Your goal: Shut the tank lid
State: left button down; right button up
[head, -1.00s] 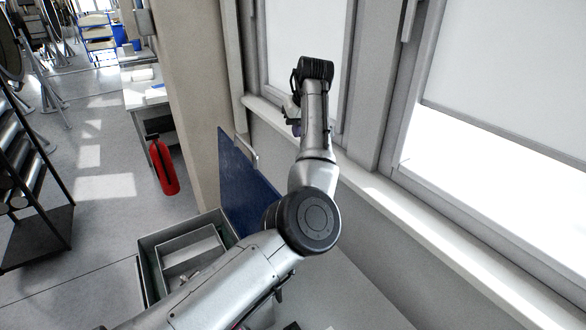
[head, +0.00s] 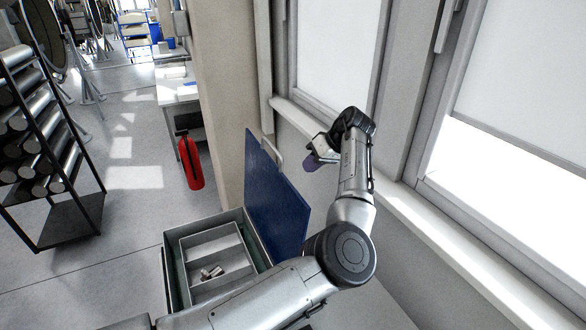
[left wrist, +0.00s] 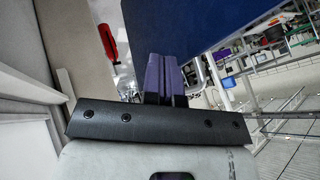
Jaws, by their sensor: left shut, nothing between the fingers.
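The tank (head: 172,285) is a grey-green open box at the lower middle of the head view. Its blue lid (head: 277,200) stands open, roughly upright, along the box's right side, with a pale handle (head: 279,155) at its upper edge. My left gripper (head: 311,163) is on the window side of the lid, near its top, with its purple fingers shut and empty, pointing left. In the left wrist view, the shut fingers (left wrist: 165,76) show just below the blue lid panel (left wrist: 210,22); I cannot tell whether they touch it. My right gripper is not in view.
A tray (head: 215,240) with small metal pieces (head: 211,272) sits inside the tank. A window sill (head: 440,235) and wall run close on the right. A red fire extinguisher (head: 190,162) and a rack of cylinders (head: 45,150) stand left, with open floor between.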

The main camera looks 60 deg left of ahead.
pick_arm(q)
jog(key=shift+s+a+f+p, duration=0.25)
jog(key=shift+s+p, duration=0.1)
jog(key=shift+s, duration=0.45)
jog(key=shift+s+a+f+p, duration=0.2)
jog(key=shift+s+a+p, duration=0.15)
jog(key=shift+s, duration=0.5)
jog(key=shift+s+a+f+p, duration=0.2)
jog(key=shift+s+p, duration=0.15)
jog(key=shift+s, duration=0.45)
jog(key=shift+s, duration=0.1)
